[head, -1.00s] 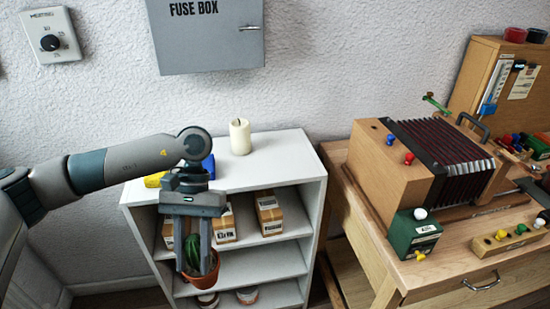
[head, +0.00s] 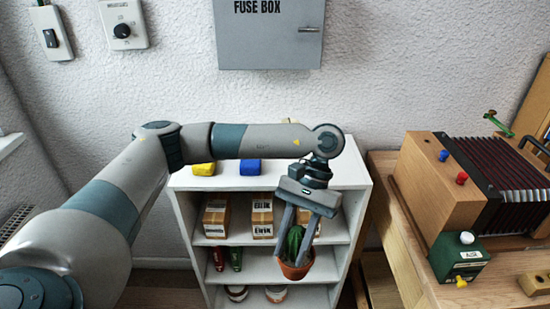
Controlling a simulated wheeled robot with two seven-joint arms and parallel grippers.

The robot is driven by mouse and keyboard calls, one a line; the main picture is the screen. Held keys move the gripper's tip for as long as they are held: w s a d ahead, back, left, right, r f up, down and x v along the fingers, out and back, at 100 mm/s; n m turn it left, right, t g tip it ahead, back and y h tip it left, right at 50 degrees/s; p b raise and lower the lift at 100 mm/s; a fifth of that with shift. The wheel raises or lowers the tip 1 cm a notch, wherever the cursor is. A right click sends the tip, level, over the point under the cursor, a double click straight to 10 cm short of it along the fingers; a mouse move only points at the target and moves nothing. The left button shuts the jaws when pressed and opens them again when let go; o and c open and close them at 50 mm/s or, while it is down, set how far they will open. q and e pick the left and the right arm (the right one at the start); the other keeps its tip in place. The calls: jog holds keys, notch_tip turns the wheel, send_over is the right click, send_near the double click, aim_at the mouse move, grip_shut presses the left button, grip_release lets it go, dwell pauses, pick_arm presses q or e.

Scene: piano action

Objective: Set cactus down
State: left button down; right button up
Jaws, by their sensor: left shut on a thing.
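The cactus (head: 294,243) is a small green plant in a terracotta pot (head: 296,269). My left gripper (head: 303,244) points down and is shut on it, with one finger on each side. The cactus hangs nearly upright, slightly tilted, in front of the right part of the white shelf unit (head: 364,199). It appears apart from the shelves, though the depth is hard to judge. My right gripper is not in view.
A yellow block (head: 203,169) and a blue block (head: 250,167) lie on the shelf unit's top. Boxes (head: 217,217) stand on the shelf below, red and green items (head: 236,258) lower down. A wooden table (head: 393,240) with a bellows box (head: 450,185) stands at right.

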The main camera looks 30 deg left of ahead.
aim_at(292, 233)
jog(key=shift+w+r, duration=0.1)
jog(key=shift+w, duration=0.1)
